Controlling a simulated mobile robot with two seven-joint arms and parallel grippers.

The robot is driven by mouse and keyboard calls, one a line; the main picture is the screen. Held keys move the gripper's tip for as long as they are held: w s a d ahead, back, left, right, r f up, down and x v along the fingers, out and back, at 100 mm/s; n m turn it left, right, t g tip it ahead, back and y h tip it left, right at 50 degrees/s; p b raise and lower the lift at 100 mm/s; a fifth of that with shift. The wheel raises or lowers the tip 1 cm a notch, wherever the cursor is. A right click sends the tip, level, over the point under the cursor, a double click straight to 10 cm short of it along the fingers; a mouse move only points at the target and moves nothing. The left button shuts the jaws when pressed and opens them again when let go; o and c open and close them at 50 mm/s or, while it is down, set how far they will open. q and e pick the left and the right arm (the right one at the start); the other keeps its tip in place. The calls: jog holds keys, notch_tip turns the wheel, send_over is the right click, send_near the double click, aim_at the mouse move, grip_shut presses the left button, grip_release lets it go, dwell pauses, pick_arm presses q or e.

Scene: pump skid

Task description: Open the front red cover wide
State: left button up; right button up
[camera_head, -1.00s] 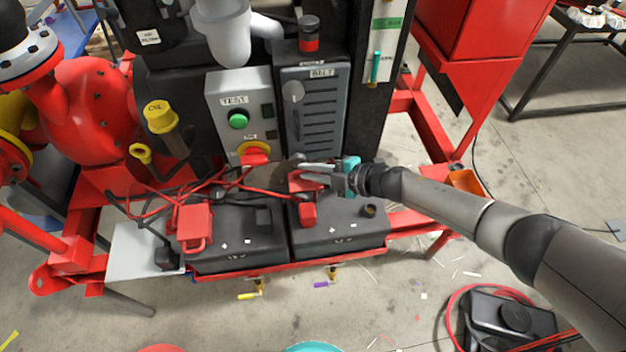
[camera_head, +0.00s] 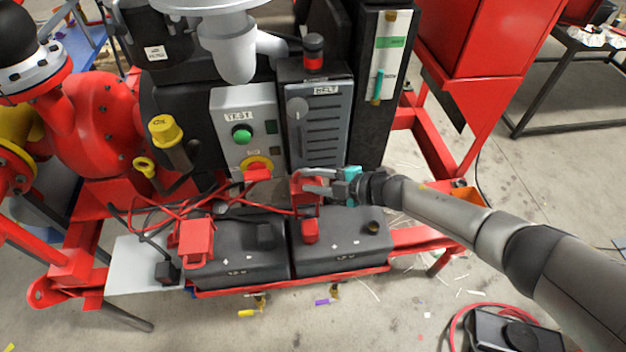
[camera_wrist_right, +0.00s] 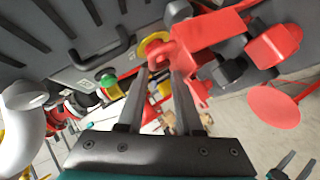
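A red cover (camera_head: 304,192) stands raised at the back of the right-hand black battery (camera_head: 343,240). It also shows as a large red piece in the right wrist view (camera_wrist_right: 207,33). My right gripper (camera_head: 312,182) is at this cover, its grey fingers extending left over it. In the right wrist view the two fingers (camera_wrist_right: 160,76) are apart, with the red piece just beyond their tips; contact is unclear. Another red cover (camera_head: 196,240) is on the left-hand battery (camera_head: 240,255). A small red block (camera_head: 310,231) sits at the right battery's inner side. My left gripper is out of view.
Red cables (camera_head: 160,215) run behind the batteries. A grey control box (camera_head: 245,125) with a green button and a dark vented belt panel (camera_head: 325,125) stand close behind the gripper. A red frame rail (camera_head: 425,238) runs at right.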

jog(key=shift+o, duration=0.4)
jog(key=shift+f, duration=0.15)
jog(key=shift+d, duration=0.1)
jog(key=shift+s+d, duration=0.15)
jog(key=p+v, duration=0.1)
jog(key=v, duration=1.3)
jog(key=shift+d+r+p, duration=0.3)
jog(key=shift+p, duration=0.1)
jog(key=shift+s, duration=0.15)
